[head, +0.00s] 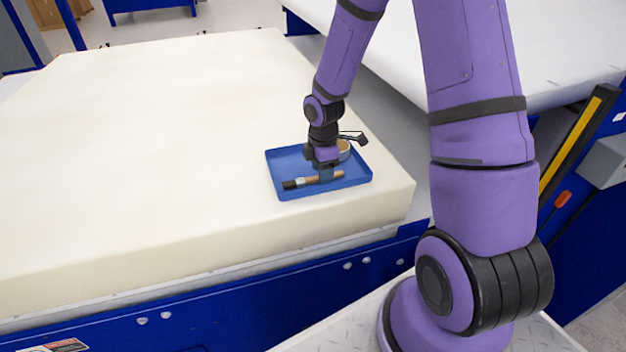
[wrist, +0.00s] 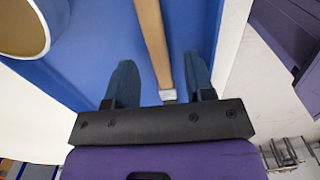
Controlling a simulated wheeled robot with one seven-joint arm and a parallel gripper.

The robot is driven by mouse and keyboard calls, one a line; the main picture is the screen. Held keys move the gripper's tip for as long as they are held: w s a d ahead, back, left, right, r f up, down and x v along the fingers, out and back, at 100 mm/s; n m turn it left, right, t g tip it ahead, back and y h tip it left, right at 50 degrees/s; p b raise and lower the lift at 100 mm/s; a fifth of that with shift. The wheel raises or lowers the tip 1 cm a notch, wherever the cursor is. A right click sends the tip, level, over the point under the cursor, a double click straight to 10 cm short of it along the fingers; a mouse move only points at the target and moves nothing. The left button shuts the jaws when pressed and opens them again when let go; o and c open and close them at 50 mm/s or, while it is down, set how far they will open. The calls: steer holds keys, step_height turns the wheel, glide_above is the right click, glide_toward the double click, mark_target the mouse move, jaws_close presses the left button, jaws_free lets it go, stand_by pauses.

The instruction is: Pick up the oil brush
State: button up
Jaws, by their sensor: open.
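The oil brush (head: 313,180) lies in a blue tray (head: 279,160), its dark bristles to the left and its wooden handle to the right. My gripper (head: 326,178) is down at the tray, over the brush handle. In the wrist view, the wooden handle (wrist: 152,40) runs between the two spread fingers of my gripper (wrist: 160,62), with a visible gap on both sides. A pale metal-coloured piece shows at the handle's near end; the bristles are hidden below the gripper body there.
A round tan container (head: 344,150) stands in the tray behind the gripper; its rim (wrist: 48,38) is near the left finger. The tray rests on a large cream foam block (head: 150,140), near its right corner. The foam's left is clear.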

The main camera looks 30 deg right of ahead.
steer(key=shift+f, duration=0.65)
steer(key=shift+c, duration=0.5)
jaws_close()
steer(key=shift+r, duration=0.1)
step_height(320, 180, up, 10)
